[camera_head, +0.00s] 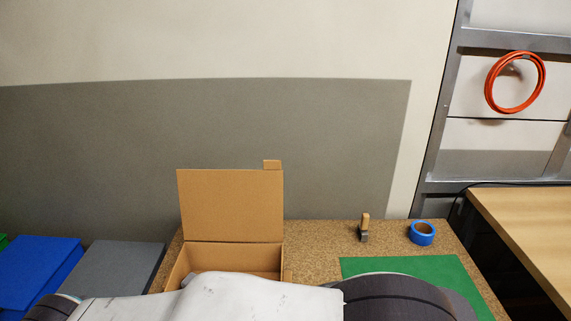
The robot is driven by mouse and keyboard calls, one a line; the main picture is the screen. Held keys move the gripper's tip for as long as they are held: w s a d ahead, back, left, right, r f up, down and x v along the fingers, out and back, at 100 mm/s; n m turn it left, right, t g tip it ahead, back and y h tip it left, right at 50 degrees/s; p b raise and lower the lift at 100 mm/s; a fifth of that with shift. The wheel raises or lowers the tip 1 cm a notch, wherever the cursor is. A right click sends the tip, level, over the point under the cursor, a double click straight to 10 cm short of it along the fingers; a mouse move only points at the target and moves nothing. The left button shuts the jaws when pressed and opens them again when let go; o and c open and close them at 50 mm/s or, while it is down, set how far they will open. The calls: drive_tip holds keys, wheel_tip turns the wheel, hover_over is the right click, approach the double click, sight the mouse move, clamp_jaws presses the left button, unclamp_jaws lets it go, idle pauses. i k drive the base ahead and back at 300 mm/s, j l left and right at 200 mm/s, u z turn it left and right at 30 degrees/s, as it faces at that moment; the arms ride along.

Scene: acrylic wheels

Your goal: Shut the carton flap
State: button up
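A brown cardboard carton (180,267) stands on a cork-coloured work surface, low in the middle of the head view. My white and dark grey arm crosses the bottom of the view and hides the carton's front. My gripper is not in the view.
The speckled work surface (320,238) also holds a green mat (415,265), a blue tape roll (422,233) and a small wooden-handled tool (364,227). Blue (38,270) and grey (112,268) blocks lie at left. A wooden table (530,225) stands at right, below a red cable coil (489,90).

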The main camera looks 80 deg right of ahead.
sight(216, 205)
drive_tip(key=z, duration=2.45)
drive_tip(key=i+z, duration=0.3)
drive_tip(key=k, duration=0.1)
